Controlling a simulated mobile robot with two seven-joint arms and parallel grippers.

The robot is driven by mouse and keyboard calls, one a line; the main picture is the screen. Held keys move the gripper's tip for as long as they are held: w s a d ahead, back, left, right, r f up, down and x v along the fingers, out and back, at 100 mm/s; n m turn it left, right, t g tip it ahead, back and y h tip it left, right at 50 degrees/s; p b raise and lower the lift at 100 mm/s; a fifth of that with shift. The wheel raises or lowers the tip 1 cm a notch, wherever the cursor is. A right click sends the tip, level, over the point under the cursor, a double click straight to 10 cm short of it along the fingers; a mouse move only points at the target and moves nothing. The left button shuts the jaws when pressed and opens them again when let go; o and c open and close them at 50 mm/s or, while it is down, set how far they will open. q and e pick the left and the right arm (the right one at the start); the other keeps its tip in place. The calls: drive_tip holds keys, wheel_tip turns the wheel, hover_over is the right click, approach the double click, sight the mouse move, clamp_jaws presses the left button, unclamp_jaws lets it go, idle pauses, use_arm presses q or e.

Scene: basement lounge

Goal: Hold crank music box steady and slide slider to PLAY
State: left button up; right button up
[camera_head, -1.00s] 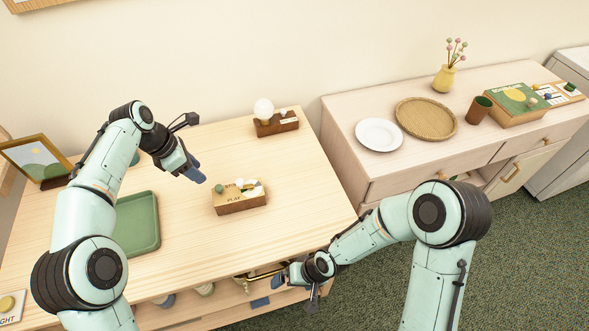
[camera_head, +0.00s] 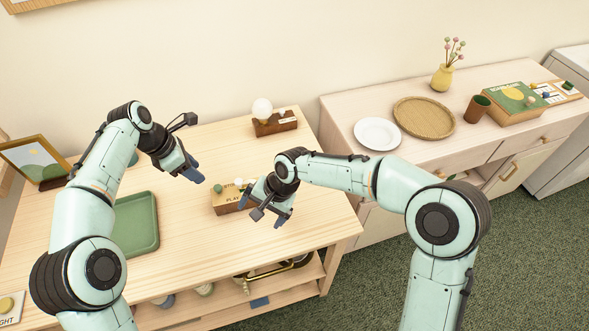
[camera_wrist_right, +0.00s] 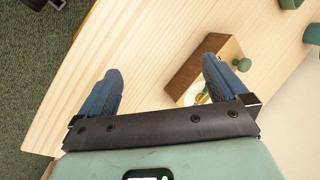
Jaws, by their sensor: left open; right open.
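The crank music box (camera_head: 222,205) is a small wooden box on the light wooden table, with a PLAY label on its front and a green knob on top. In the right wrist view the box (camera_wrist_right: 187,76) lies beyond the fingers, nearer the right-hand one. My left gripper (camera_head: 193,172) is open and empty, above the table to the upper left of the box, apart from it. My right gripper (camera_head: 270,214) is open and empty at the box's right end, which it partly hides. I cannot tell whether it touches the box. The slider is not clear.
A green tray (camera_head: 135,249) lies left of the box. A wooden stand with a white ball (camera_head: 274,125) is at the back, and a picture frame (camera_head: 37,160) at the left. A shelf under the table holds several items. The table right of the music box is clear.

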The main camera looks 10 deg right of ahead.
drive_tip(key=w+d+m+y, duration=0.1)
drive_tip(key=w+m, duration=0.1)
drive_tip(key=w+d+f+m+g+y, duration=0.1)
drive_tip(key=w+d+m, duration=0.1)
drive_tip(key=w, duration=0.1)
drive_tip(key=w+d+f+m+g+y, duration=0.1)
drive_tip(key=w+d+m+y, duration=0.1)
drive_tip(key=w+m, duration=0.1)
drive_tip(key=shift+f, duration=0.2)
drive_tip(key=w+d+m+y, duration=0.2)
drive_tip(key=d, duration=0.1)
drive_tip(key=w+d+m+y, duration=0.1)
drive_tip(key=w+d+y, duration=0.1)
drive_tip(key=shift+d+r+m, duration=0.2)
drive_tip(key=shift+m, duration=0.1)
drive_tip(key=shift+w+d+r+y, duration=0.1)
drive_tip(key=shift+w+d+y, duration=0.05)
drive_tip(key=shift+d+y, duration=0.25)
approach(238, 197)
drive_tip(key=a+f, duration=0.1)
drive_tip(key=w+a+f, duration=0.1)
drive_tip(key=f, duration=0.1)
drive_tip(key=a+f, duration=0.2)
drive_tip(key=shift+w+a+f, duration=0.1)
drive_tip(key=shift+w+f, duration=0.05)
drive_tip(key=shift+w, duration=0.2)
